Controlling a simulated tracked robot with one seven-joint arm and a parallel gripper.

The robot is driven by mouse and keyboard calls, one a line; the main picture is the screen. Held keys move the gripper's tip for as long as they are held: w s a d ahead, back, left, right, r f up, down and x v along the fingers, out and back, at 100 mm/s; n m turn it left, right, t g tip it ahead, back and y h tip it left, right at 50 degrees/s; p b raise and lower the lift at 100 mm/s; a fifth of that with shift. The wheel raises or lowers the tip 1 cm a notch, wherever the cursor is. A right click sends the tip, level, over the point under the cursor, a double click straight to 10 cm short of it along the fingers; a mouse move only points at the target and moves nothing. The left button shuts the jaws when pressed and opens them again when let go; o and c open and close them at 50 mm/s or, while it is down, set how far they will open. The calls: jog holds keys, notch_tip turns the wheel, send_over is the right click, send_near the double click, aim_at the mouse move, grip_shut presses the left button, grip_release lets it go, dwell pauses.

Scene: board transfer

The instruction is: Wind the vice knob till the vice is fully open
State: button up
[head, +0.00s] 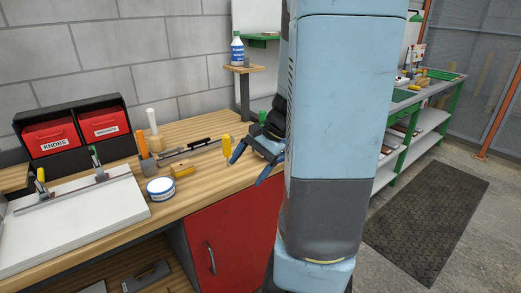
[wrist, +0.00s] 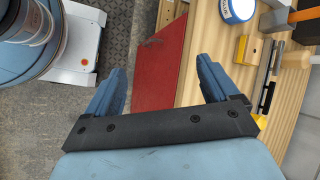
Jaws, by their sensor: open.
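I cannot make out the vice or its knob for sure in either view. A dark shape with a green part (head: 263,117) shows at the back of the wooden bench, just left of my arm; it is partly hidden and I cannot tell what it is. My gripper (head: 250,168) is open and empty, with its blue fingers over the bench's front edge beside the yellow-handled screwdriver. In the wrist view my gripper (wrist: 160,68) has its fingers wide apart, above the red cabinet door and the bench edge, with nothing between them.
The wooden bench (head: 215,180) carries a white-and-blue tin (head: 160,188), a small wooden block (head: 182,171), an orange-handled tool (head: 142,145) and a yellow-handled screwdriver (head: 227,147). A white board (head: 80,222) with clamps and red bins (head: 50,134) stand left. A red cabinet (head: 230,235) is below.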

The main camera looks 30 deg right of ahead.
jog(key=s+d+f+m+t+h, duration=0.1)
jog(key=d+f+m+t, duration=0.35)
jog(key=d+m, duration=0.4)
jog(key=s+d+f+m+t+h, duration=0.1)
jog(key=s+d+f+m+t, duration=0.15)
jog(key=d+m+t, duration=0.6)
jog(key=s+d+f+m+t+h, duration=0.1)
jog(key=d+f+m+t, duration=0.25)
jog(key=d, duration=0.85)
jog(key=shift+m+g, duration=0.25)
jog(key=shift+g, duration=0.2)
jog(key=w+a, duration=0.1)
jog(key=w, duration=0.3)
jog(key=w+a, duration=0.1)
jog(key=w, duration=0.9)
jog(key=shift+a, duration=0.4)
jog(key=shift+c, duration=0.5)
jog(key=shift+f, duration=0.1)
jog(key=c, duration=0.9)
jog(key=shift+d, duration=0.15)
